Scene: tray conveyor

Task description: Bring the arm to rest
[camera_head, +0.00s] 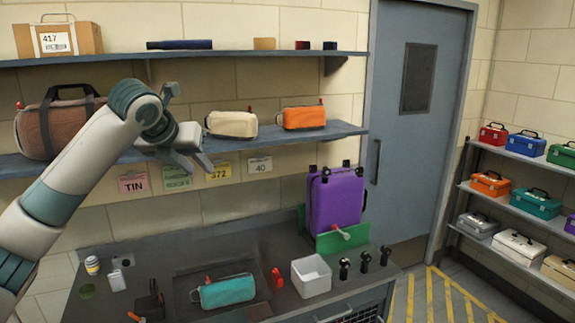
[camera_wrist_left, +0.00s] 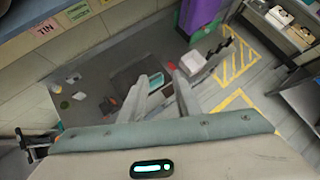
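My left arm comes in from the left in the head view. Its gripper (camera_head: 202,168) hangs in front of the lower wall shelf, above the counter, with its fingers apart and nothing between them. The left wrist view also shows the two fingers of this gripper (camera_wrist_left: 165,76) spread and empty, with the counter well below them. My right gripper is not seen in the head view.
The counter (camera_head: 160,255) holds a teal pouch (camera_head: 228,291), a white bin (camera_head: 311,276) and a purple bag (camera_head: 336,199). The lower shelf (camera_head: 270,141) carries a brown bag (camera_head: 52,128) and two pouches. A rack of toolboxes (camera_head: 490,182) stands right of the door (camera_head: 414,120).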

